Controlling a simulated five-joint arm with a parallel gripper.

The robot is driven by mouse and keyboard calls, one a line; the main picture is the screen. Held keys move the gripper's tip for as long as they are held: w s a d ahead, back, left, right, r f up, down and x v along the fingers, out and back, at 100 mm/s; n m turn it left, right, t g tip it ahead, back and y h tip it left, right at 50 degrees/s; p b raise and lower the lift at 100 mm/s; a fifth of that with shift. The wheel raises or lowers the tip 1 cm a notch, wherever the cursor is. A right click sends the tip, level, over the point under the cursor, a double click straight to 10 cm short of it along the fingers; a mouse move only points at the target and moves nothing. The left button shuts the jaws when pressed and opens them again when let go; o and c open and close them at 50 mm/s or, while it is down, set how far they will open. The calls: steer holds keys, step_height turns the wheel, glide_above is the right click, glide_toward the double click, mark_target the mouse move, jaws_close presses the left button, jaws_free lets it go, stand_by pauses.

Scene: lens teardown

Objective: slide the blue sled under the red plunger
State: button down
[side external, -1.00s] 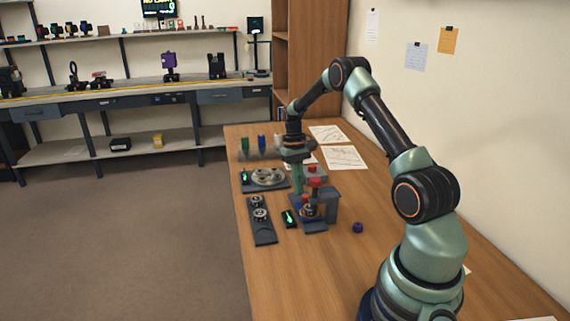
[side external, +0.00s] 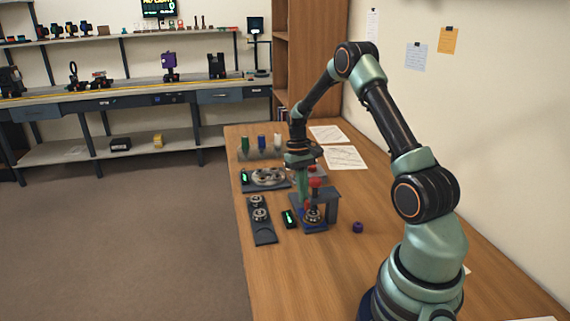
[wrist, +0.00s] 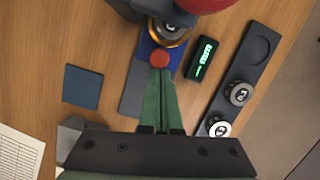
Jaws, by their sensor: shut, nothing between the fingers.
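The blue sled (side external: 322,226) lies on a dark grey base and carries a brass-ringed lens part (side external: 313,215). In the wrist view the sled (wrist: 146,48) is partly hidden by that part and by a small red knob (wrist: 162,60). The red plunger (side external: 315,183) stands above on a grey frame; its large red top shows blurred at the wrist view's upper edge (wrist: 205,4). My gripper (side external: 304,203) points down, shut and empty. Its green fingertips (wrist: 161,72) are right at the red knob, on the side away from the lens part; I cannot tell whether they touch.
A black box with a green display (side external: 290,218) and a dark tray with two round parts (side external: 264,236) stand left of the base. Behind are a round-part tray (side external: 283,186) and a rack of coloured cylinders (side external: 262,154).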

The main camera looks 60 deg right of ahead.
steer(key=shift+s+a, duration=0.2)
steer(key=shift+s, duration=0.05)
